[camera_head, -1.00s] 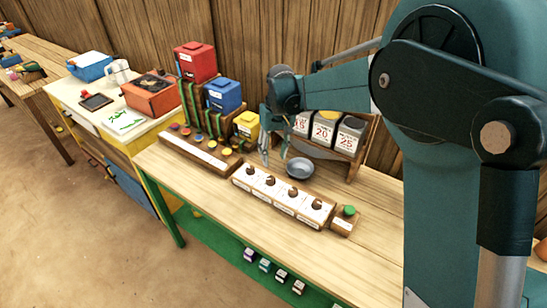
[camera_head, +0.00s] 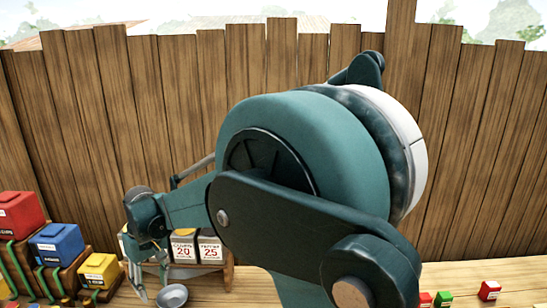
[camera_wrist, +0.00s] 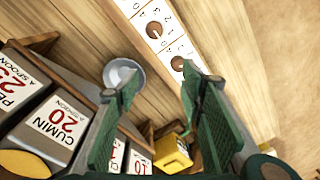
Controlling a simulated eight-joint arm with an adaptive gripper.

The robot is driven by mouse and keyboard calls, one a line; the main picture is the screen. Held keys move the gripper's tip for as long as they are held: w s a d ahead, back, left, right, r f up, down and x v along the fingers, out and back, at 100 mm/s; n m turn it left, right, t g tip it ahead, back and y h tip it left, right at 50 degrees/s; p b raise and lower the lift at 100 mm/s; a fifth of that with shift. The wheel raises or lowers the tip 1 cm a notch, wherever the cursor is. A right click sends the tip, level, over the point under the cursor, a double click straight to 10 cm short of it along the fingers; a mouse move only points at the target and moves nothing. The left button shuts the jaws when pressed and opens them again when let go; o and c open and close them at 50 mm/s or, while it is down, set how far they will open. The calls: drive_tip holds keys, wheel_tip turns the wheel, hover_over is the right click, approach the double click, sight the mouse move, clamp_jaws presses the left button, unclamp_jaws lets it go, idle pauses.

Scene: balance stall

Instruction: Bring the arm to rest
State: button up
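My gripper (camera_head: 151,282) hangs fingers down over the wooden table, beside a small grey metal bowl (camera_head: 172,296). In the wrist view my gripper (camera_wrist: 159,88) has its two green fingers well apart, with nothing between them. The bowl (camera_wrist: 124,73) shows there too, partly covered by the left finger. My teal arm stretches left from the large shoulder joint in the middle of the head view and hides part of the fence and table.
Spice bins marked 20 (camera_head: 183,248) and 25 (camera_head: 210,249) stand close behind the gripper. Red (camera_head: 18,216), blue (camera_head: 57,243) and yellow (camera_head: 99,270) boxes stand left. A wooden fence (camera_head: 475,150) closes the back.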

drive_tip(key=s+d+r+m+t, duration=0.15)
drive_tip(key=d+r, duration=0.25)
drive_tip(key=d, duration=0.7)
drive_tip(key=d+r+m+t+b, duration=0.15)
drive_tip(key=d+r, duration=0.25)
drive_tip(key=d, duration=0.7)
drive_tip(key=d+r+m, duration=0.2)
drive_tip(key=d+r, duration=0.2)
drive_tip(key=d, duration=0.7)
drive_tip(key=s+d+f+m+t, duration=0.1)
drive_tip(key=s+d, duration=0.5)
drive_tip(key=d, duration=0.3)
drive_tip(key=s+d+f+m+t+b, duration=0.1)
drive_tip(key=s+d+f+m+t, duration=0.1)
drive_tip(key=s+d, duration=0.4)
drive_tip(key=s+d+f+m+t+h, duration=0.1)
drive_tip(key=s+d+m, duration=0.1)
drive_tip(key=s+d, duration=0.5)
drive_tip(key=shift+d+f+t, duration=0.3)
drive_tip(key=shift+d+f, duration=0.1)
drive_tip(key=shift+d, duration=2.35)
drive_tip(key=shift+f+b, duration=0.15)
drive_tip(key=shift+b, duration=0.15)
wheel_tip(320, 180, down, 13)
drive_tip(key=b, duration=1.3)
